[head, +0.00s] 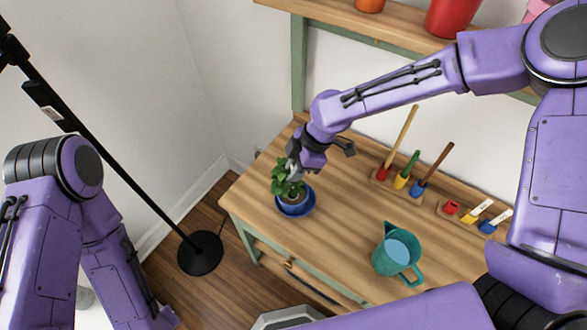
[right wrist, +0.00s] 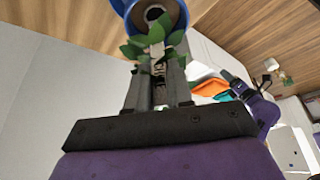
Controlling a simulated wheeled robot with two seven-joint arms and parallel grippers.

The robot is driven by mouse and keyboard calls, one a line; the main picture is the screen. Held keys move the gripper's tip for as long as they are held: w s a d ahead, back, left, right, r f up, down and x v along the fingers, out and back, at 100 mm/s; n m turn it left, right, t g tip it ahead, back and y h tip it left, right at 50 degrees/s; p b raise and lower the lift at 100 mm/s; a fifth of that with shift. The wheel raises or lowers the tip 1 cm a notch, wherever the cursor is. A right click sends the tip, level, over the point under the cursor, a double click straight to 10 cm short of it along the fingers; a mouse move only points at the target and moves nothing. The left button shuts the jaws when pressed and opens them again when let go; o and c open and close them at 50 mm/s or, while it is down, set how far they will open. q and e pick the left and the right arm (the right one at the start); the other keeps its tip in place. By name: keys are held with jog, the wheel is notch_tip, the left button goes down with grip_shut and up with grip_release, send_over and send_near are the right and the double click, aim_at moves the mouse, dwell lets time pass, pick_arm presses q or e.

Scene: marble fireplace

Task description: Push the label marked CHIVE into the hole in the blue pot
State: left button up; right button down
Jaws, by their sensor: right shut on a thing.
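The blue pot (head: 293,209) stands on a blue saucer (head: 311,206) at the left end of the wooden table, with a green leafy plant (head: 280,180) in it. My right gripper (head: 294,172) is just above the pot, among the leaves. It is shut on a thin label, mostly hidden between its fingers; its marking cannot be read. In the right wrist view the pot (right wrist: 176,13) shows at the top, with a dark round opening beyond the fingertips and leaves around the fingers. My left arm is at the left; its gripper is out of view.
A teal jug (head: 386,262) stands near the front of the table. Wooden racks at the back hold handled tools (head: 400,145) and small red, yellow and blue pieces (head: 452,207), some with white ends. A shelf with pots (head: 455,15) is above. A black lamp stand (head: 200,253) is on the floor.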

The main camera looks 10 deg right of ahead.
dwell(0.3)
jog(key=shift+f, duration=1.85)
dwell(2.1)
jog(key=c, duration=0.9)
grip_release()
jog(key=shift+c, duration=0.2)
jog(key=shift+r+p, duration=2.35)
jog(key=shift+r, duration=0.15)
